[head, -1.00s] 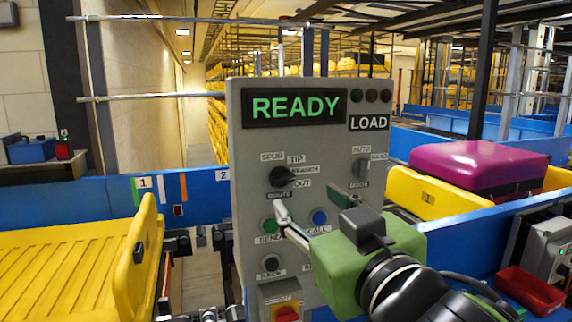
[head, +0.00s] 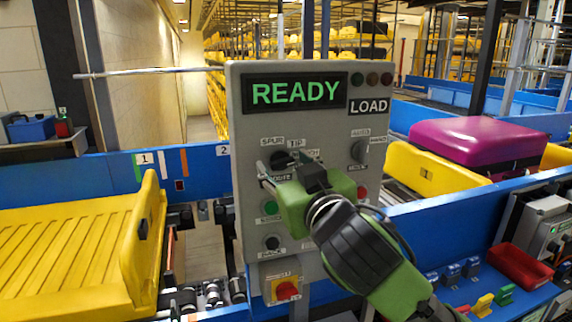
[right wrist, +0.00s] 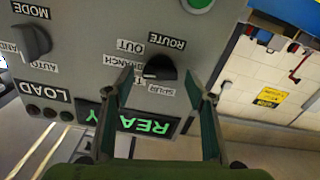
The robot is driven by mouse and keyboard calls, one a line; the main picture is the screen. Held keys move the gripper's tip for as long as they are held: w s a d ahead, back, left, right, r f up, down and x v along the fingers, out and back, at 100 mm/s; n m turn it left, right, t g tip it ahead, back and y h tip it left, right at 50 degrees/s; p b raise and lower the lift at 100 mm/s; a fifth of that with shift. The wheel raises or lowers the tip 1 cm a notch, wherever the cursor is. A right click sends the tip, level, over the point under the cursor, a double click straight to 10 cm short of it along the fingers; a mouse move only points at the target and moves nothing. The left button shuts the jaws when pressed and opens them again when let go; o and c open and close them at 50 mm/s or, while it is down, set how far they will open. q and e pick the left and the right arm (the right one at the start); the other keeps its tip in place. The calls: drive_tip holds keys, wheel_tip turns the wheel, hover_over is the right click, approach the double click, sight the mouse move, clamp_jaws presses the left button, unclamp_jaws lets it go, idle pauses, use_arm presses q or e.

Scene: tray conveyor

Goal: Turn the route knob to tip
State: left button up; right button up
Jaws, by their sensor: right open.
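The black route knob (head: 284,157) is on the grey control panel (head: 245,225), partly covered by my right gripper in the head view. In the upside-down right wrist view the knob (right wrist: 160,68) shows between the fingers, its white mark towards the BRANCH label (right wrist: 122,61). The TIP label (head: 295,143) shows in the head view. My right gripper (head: 272,170) is open in front of the knob, fingers on either side, contact not clear. My left gripper is out of view.
The display (head: 298,93) reads READY, with a LOAD sign (head: 369,106) beside it. The mode knob (head: 360,151) is to the right; buttons and a red switch (head: 287,290) are below. A yellow tray (head: 142,240) is at left, a purple case (head: 480,142) at right.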

drive_tip(key=c, duration=1.1)
drive_tip(key=n+p, duration=0.2)
drive_tip(key=n, duration=0.2)
drive_tip(key=shift+s+r, duration=0.1)
drive_tip(key=shift+a+n+p, duration=0.1)
drive_tip(key=shift+n+p, duration=0.85)
drive_tip(key=shift+n, duration=0.95)
drive_tip(key=o, duration=1.1)
drive_tip(key=shift+f, duration=0.2)
